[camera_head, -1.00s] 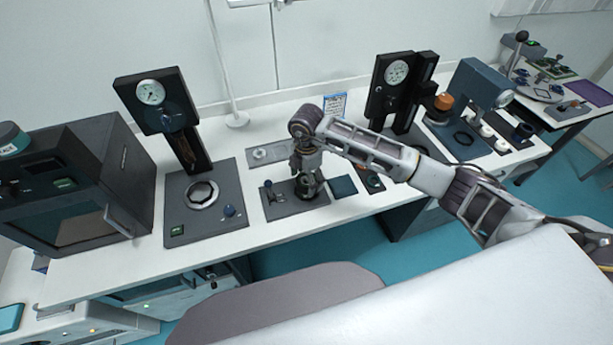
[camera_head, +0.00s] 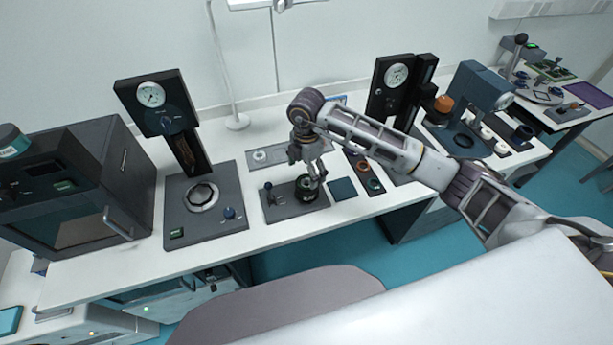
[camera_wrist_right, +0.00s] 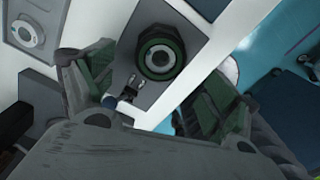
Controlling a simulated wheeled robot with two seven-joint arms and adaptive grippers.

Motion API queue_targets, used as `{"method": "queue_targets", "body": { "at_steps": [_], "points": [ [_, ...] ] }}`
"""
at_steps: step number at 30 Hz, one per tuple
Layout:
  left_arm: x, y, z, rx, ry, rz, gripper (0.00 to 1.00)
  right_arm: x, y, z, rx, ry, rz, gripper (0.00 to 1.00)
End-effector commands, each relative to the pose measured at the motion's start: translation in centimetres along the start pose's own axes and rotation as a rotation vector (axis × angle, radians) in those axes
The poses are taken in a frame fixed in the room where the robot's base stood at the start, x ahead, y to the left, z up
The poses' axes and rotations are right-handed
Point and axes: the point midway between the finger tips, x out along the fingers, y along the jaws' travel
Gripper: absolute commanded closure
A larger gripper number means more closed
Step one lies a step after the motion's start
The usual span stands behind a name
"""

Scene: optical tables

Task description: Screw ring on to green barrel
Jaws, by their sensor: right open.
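The green barrel (camera_head: 307,188) stands upright on a dark grey plate (camera_head: 283,209) at the middle of the bench. I cannot tell whether the dark band is a separate ring. My right gripper (camera_head: 308,168) is open above the barrel, pointing down, with its fingers apart and nothing seen between them. In the wrist view its fingers lie on either side, apart from the barrel. My left gripper is not in view.
A small lever (camera_head: 268,188) stands on the same plate. A blue pad (camera_head: 342,189) and a dark tray with rings (camera_head: 365,172) lie to the right. A gauge press (camera_head: 183,130) stands left and another (camera_head: 397,95) right. The bench front is clear.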

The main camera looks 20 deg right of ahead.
Motion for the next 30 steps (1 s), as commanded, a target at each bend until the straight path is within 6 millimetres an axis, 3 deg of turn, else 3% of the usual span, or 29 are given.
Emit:
{"method": "queue_targets", "body": {
  "at_steps": [9, 15, 30],
  "points": [
    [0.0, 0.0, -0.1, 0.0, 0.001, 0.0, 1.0, -4.7, 0.0, 0.0, 0.0, -0.001, 0.001, 0.12],
    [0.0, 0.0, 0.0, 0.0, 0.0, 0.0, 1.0, -6.4, 0.0, 0.0, 0.001, -0.001, -0.001, 0.12],
    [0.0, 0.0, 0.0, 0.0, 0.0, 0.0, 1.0, -6.9, 0.0, 0.0, 0.001, -0.001, -0.001, 0.12]
  ]
}}
